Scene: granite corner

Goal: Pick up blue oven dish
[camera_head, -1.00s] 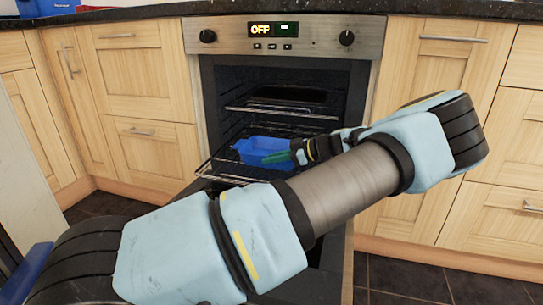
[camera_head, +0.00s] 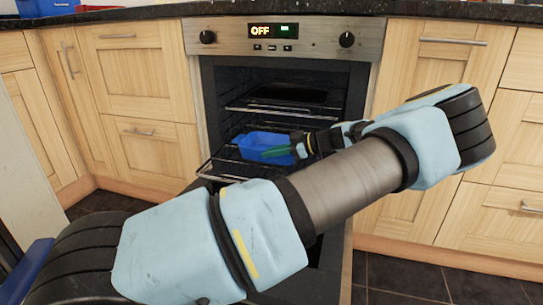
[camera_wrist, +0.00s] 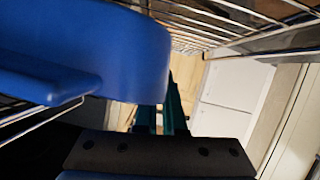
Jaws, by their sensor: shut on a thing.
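The blue oven dish (camera_head: 262,141) is at the open oven, over a pulled-out wire rack in the head view. My gripper (camera_head: 283,150) reaches it from the right, with its green fingers at the dish's near right side. In the wrist view the dish (camera_wrist: 120,50) fills the upper left, and my gripper (camera_wrist: 163,115) is shut on its wall. The fingertips are partly hidden behind the dish. I cannot tell for sure whether the dish is clear of the rack.
The oven (camera_head: 290,40) reads OFF and its door is down, mostly hidden behind my arm. A wire rack (camera_head: 215,168) sits under the dish, with another rack (camera_head: 275,110) above. Wooden cabinets (camera_head: 430,60) flank the oven. A granite counter (camera_head: 420,10) runs above.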

